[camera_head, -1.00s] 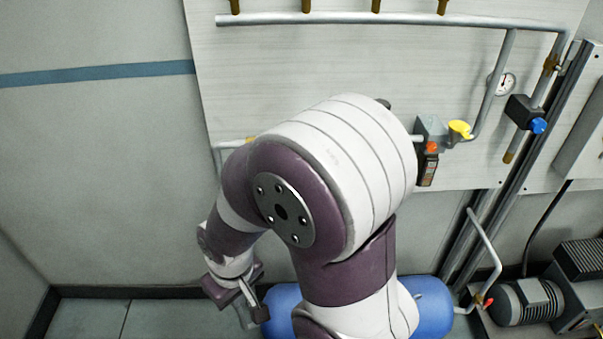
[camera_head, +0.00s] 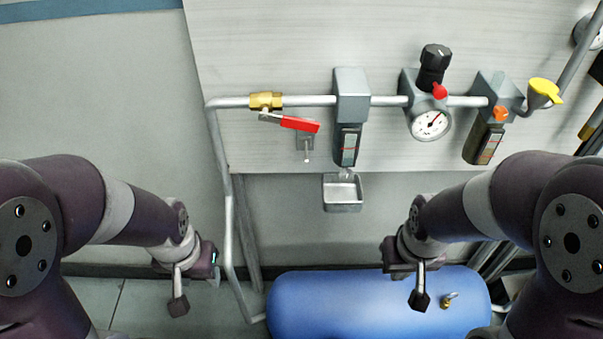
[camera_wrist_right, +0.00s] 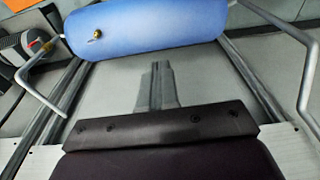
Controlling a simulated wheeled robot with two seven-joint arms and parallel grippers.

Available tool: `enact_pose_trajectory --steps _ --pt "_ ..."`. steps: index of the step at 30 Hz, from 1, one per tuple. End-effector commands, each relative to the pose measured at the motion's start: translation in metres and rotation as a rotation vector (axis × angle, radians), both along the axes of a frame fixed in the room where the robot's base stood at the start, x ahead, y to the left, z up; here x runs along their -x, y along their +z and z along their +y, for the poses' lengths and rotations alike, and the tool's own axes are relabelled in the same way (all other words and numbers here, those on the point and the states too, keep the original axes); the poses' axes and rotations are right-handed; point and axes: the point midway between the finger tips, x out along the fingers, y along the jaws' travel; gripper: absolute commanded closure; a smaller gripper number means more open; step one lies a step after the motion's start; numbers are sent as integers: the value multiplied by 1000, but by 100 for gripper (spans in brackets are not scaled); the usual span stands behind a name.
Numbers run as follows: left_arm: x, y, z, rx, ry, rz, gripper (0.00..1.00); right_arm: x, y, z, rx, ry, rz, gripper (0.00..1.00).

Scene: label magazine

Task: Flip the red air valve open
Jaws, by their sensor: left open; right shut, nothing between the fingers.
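The red air valve is a brass body (camera_head: 266,101) on the grey pipe with a red lever handle (camera_head: 300,124). The lever points right and slightly down, at a slant to the pipe. My left gripper (camera_head: 178,306) hangs low at the left, below and left of the valve, open and apart from it. My right gripper (camera_head: 420,300) hangs in front of the blue tank, below and right of the valve, shut and empty. In the right wrist view the gripper's dark fingers (camera_wrist_right: 158,88) show together over the floor.
Right of the valve on the pipe are a grey filter unit (camera_head: 351,95), a pressure gauge (camera_head: 431,124) with a black knob, and a lubricator (camera_head: 487,135). A small metal tray (camera_head: 342,193) sits below the filter. A blue tank (camera_head: 330,300) lies below; it also shows in the right wrist view (camera_wrist_right: 145,27).

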Motion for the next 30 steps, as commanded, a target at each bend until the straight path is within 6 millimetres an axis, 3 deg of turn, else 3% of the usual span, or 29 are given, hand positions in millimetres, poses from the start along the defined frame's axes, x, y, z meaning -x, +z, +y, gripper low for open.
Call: enact_pose_trajectory --steps 1,6,11,14,16,18,21,24,27,30 --pt "2 -86 0 0 0 2 51 -1 -84 0 1 -2 -8 100" --pt "2 -198 0 0 0 1 51 -8 -193 -1 -2 -13 -44 100" --pt "2 -275 0 0 0 0 51 -27 -264 5 -26 -74 -122 100" --pt "3 -316 0 0 0 -1 51 -57 -294 19 -83 -177 -239 100" --pt "3 -344 0 0 0 -1 51 -95 -303 41 -191 -320 -388 100" --pt "3 -350 0 0 0 0 51 -140 -276 73 -388 -516 -564 100" --pt "3 -350 0 0 0 -1 51 -185 -222 119 -749 -774 -740 100" --pt "3 -349 0 0 0 -1 51 -209 -156 162 -1222 -1010 -820 100" --pt "3 -348 0 0 0 -1 51 -209 -86 197 -1800 -1195 -756 100" --pt "3 -348 0 0 0 -1 51 -184 -27 217 -2403 -1272 -513 100"
